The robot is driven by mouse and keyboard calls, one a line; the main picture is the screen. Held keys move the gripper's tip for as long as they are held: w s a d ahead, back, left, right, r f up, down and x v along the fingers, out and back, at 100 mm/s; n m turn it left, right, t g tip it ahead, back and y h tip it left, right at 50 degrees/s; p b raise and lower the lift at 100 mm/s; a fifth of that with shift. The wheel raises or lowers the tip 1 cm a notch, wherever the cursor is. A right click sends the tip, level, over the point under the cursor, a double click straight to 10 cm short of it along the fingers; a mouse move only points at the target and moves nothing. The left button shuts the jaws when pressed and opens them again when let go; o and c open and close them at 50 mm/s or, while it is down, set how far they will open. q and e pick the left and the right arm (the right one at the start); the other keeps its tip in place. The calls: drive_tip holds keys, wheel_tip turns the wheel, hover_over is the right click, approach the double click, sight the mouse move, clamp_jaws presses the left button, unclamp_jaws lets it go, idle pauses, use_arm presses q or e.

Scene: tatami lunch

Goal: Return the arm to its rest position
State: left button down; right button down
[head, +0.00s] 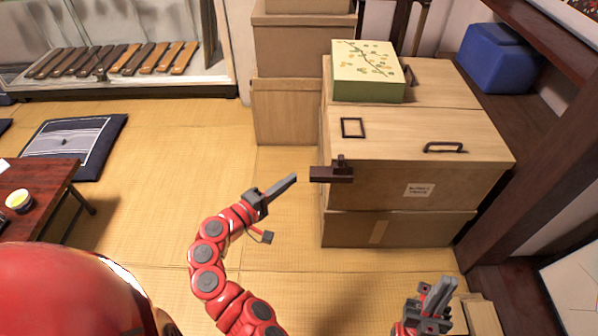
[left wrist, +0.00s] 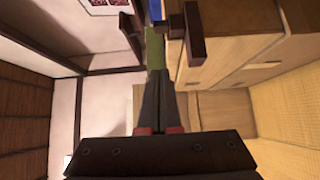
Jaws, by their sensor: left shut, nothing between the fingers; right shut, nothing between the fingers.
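My left gripper (head: 284,187) is raised over the tatami floor in the middle of the head view, its fingers shut and empty. It points right toward a dark wooden latch (head: 332,172) on the front of a wooden box, with a gap between them in the picture. In the left wrist view the shut fingers (left wrist: 157,80) point up the picture, beside the dark latch (left wrist: 194,34). My right gripper (head: 437,292) is at the lower right of the head view, shut and empty, in front of the stacked boxes.
The wooden box (head: 420,135) carries a green patterned box (head: 368,90) and dark handles. A blue bin (head: 500,57) stands at the back right. A low table (head: 45,180) with a cup (head: 19,200) and a cushion (head: 70,147) are at the left. The tatami (head: 150,200) between is clear.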

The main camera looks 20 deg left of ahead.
use_arm(q)
drive_tip(key=shift+s+a, duration=0.2)
drive_tip(key=shift+s, duration=0.15)
idle(0.3)
